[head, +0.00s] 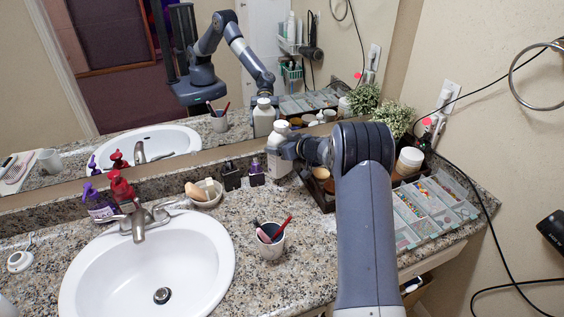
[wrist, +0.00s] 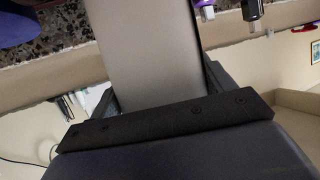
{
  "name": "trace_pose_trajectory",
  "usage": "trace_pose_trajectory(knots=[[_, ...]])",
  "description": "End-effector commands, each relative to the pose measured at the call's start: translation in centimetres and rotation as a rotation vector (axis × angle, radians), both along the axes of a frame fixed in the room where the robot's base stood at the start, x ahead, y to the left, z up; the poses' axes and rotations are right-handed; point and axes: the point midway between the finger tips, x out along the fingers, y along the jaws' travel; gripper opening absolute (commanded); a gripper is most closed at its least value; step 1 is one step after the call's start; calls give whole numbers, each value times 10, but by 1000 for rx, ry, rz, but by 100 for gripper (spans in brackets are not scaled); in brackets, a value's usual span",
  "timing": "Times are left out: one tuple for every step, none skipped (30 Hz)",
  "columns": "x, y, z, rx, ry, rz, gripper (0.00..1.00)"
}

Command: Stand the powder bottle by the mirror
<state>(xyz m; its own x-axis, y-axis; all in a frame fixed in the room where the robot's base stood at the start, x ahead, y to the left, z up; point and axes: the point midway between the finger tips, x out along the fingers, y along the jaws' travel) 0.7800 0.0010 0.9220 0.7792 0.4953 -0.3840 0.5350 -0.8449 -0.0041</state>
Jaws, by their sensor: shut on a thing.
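The powder bottle (head: 278,139) is white with a rounded cap. It is upright close to the mirror (head: 120,105), at the back of the granite counter. My gripper (head: 287,150) reaches it from the right and is shut on its body, hiding part of it. In the wrist view the bottle (wrist: 150,55) shows as a plain pale body between the dark fingers. I cannot tell whether its base touches the counter. The bottle and arm also show as reflections in the mirror.
Small dark bottles (head: 232,176) stand just left of the powder bottle. A cup with brushes (head: 270,241) stands in front. The sink (head: 150,265) is at left. A dark tray, a plant (head: 393,117), a white jar (head: 409,160) and a divided organizer (head: 430,208) crowd the right.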

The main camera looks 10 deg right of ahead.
Motion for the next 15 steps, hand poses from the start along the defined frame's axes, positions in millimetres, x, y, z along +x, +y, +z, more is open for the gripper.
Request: trace_pose_trajectory(knots=[[0,0,-5,1,-1,0,46],[0,0,-7,0,-2,0,46],[0,0,-9,0,-2,0,46],[0,0,-11,0,-2,0,46],[0,0,-13,1,-2,0,46],[0,0,-17,1,-2,0,46],[0,0,-21,1,-1,0,46],[0,0,-26,1,-1,0,46],[0,0,-32,1,0,0,46],[0,0,-36,1,0,0,46],[0,0,-41,1,1,1,46],[0,0,-44,1,-2,0,46],[1,0,-46,0,-2,0,46],[1,0,-47,1,-3,0,46],[1,0,-47,0,-5,0,46]])
